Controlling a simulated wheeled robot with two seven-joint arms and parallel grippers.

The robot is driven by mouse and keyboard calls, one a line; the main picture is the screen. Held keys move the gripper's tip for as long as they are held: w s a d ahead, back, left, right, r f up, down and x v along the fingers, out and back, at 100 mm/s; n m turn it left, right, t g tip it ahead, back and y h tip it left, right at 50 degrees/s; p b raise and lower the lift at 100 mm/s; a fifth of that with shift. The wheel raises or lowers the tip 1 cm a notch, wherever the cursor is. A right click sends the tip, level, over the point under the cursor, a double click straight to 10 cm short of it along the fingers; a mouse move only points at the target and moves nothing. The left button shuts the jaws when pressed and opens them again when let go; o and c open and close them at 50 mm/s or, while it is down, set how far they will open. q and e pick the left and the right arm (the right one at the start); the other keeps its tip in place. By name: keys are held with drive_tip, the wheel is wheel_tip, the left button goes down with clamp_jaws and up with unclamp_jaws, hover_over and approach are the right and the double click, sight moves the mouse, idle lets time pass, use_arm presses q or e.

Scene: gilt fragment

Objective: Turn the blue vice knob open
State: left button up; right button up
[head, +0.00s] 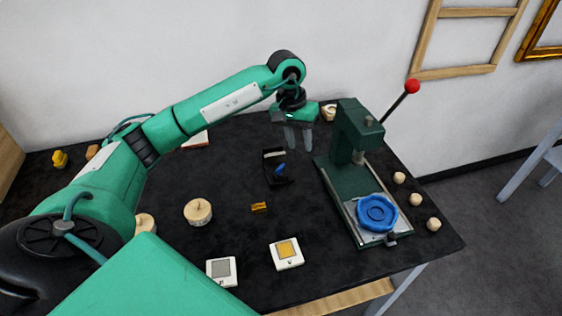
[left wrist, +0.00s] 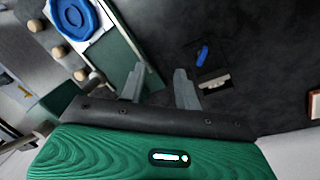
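A blue, round, knob-like wheel (head: 377,213) lies on the metal base plate of a green press (head: 352,140) at the right of the table. It also shows at the top left of the left wrist view (left wrist: 75,17). A small black fixture (head: 270,181) with a blue lever-like part (head: 280,169) stands near mid-table; its blue part also shows in the left wrist view (left wrist: 203,55). I cannot tell which blue part is the vice knob. My left gripper (head: 299,134) is open and empty, behind the black fixture and left of the press, touching neither. My right gripper is not in view.
A gold fragment (head: 259,208) lies on the dark table (head: 325,240). A round wooden piece (head: 198,212) and two square tiles, grey (head: 221,271) and yellow (head: 287,252), are in front. The press has a red-tipped lever (head: 412,86). Pale balls (head: 416,199) line the right edge.

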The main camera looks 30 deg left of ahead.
use_arm(q)
drive_tip(key=r+y, duration=0.1)
drive_tip(key=y, duration=0.1)
hover_over(281, 166)
drive_tip(key=shift+m, duration=0.3)
wheel_tip(281, 166, down, 12)
drive_tip(key=p, duration=0.3)
drive_tip(key=shift+s+r, duration=0.15)
drive_tip(key=shift+r, duration=0.05)
drive_tip(key=shift+f, duration=0.75)
drive_tip(key=shift+c, duration=0.4)
clamp_jaws()
